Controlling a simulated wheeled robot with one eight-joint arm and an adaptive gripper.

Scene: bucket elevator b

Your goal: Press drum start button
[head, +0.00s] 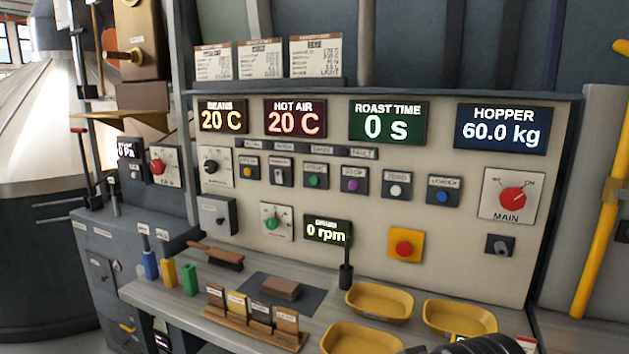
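The control panel (400,150) fills the middle of the head view. A row of small buttons runs across it, including a green button (314,181) whose small label looks like START, and a purple button (354,185) labelled STOP. Below them a drum display (327,231) reads 0 rpm, with a green knob (272,223) to its left. Which button belongs to the drum cannot be read for certain. My gripper's fingers do not show. A dark rounded part, seemingly of my arm, shows at the bottom edge right of centre, well below the buttons.
The shelf (210,315) below the panel holds yellow trays (379,302), a card stand (254,322), a brush (216,255) and a black upright holder (346,279). A red button (404,248) and MAIN switch (513,200) are at right. A yellow rail (595,260) stands far right.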

